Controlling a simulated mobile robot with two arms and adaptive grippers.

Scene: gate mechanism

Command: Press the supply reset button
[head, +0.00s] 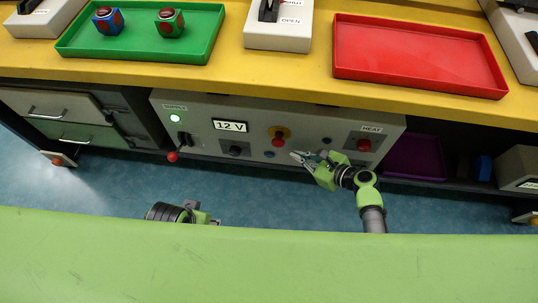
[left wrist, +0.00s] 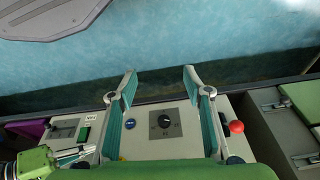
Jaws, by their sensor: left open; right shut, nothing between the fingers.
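The grey supply panel (head: 205,148) sits under the yellow bench, with a SUPPLY label, a lit green lamp (head: 175,118) and a 12 V display (head: 230,126). A small blue button (head: 269,154) sits low on it, right of a black dial (head: 235,150); no reset label is readable. The button also shows in the left wrist view (left wrist: 129,125), left of the dial (left wrist: 166,122). My right gripper (head: 297,157) is shut and empty, just right of the button in the head view. My left gripper (left wrist: 160,78) is open and empty, its fingers spread before the panel.
A red emergency-style button (head: 279,141) on yellow is above the blue one. A red-ball lever (head: 172,156) is at the panel's left, and a red button (head: 363,145) is under HEAT. Drawers (head: 65,118) stand at left.

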